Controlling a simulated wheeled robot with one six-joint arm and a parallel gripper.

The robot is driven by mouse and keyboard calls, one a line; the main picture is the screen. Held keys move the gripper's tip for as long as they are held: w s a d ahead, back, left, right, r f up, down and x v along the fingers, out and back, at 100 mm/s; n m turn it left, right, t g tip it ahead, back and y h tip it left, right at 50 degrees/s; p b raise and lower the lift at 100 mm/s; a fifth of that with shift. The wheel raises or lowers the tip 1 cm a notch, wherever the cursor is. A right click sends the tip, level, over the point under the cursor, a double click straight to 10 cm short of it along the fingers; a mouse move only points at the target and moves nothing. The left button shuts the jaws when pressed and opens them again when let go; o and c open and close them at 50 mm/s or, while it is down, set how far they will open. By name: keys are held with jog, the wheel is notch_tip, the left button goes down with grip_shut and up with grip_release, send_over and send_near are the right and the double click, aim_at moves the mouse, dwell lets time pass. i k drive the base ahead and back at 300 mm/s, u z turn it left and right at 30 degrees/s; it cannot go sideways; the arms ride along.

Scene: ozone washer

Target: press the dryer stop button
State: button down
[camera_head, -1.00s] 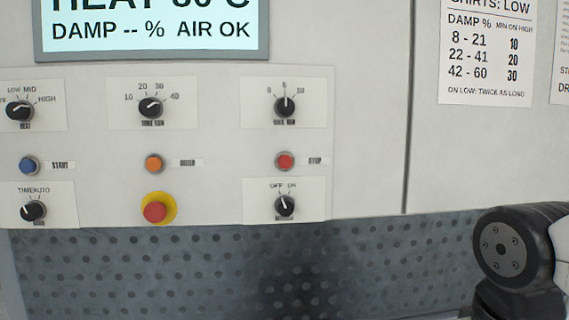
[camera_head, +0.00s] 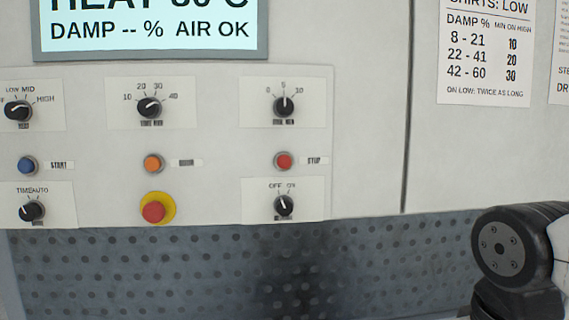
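The red stop button (camera_head: 284,161) sits on the white control panel (camera_head: 210,200), with a label reading STOP to its right. It is the rightmost button in its row, below a knob marked 0, 5, 10 and above an OFF/ON knob. Nothing covers it. A black rounded part of my arm shows at the lower right edge, well apart from the button. My gripper is not in view, so its state does not show.
Left of the stop button are an orange button (camera_head: 154,163) and a blue START button (camera_head: 28,166). A red emergency button on a yellow ring (camera_head: 154,211) and several knobs are nearby. A display (camera_head: 150,30) hangs above. The space before the panel is clear.

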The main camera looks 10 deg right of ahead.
aim_at(283, 161)
jog(key=u, duration=1.2)
jog(key=k, duration=0.5)
jog(key=z, duration=1.15)
